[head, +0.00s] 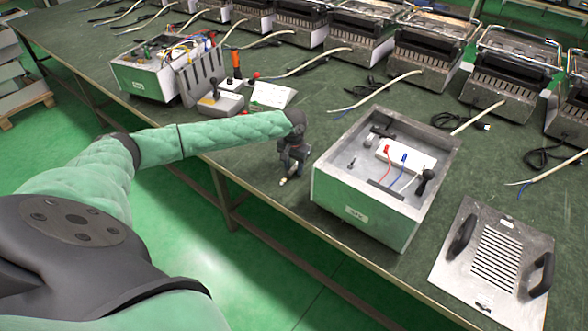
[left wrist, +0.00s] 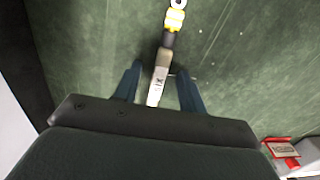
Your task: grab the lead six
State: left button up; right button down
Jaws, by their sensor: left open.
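A short lead (left wrist: 163,70) with a metal eyelet, yellow sleeve and pale tag lies on the green table top. Its tag bears dark marks that I cannot read surely; they look like "XI" or "IX". My left gripper (left wrist: 158,88) is open, its two dark fingers on either side of the lead, apart from it. In the head view my left gripper (head: 291,164) points down near the table's front edge, with the lead's yellowish end (head: 284,182) just below it. My right gripper is out of view.
An open metal box (head: 330,185) with red and blue wires stands right of my left gripper. A slotted panel with two black handles (head: 455,265) lies at the right. Toaster-like units (head: 430,45) with loose cords line the back. A wired box (head: 145,80) and a tool stand (head: 235,68) are at left.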

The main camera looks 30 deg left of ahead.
pick_arm(q)
grip_shut()
jog(key=shift+r, duration=0.15)
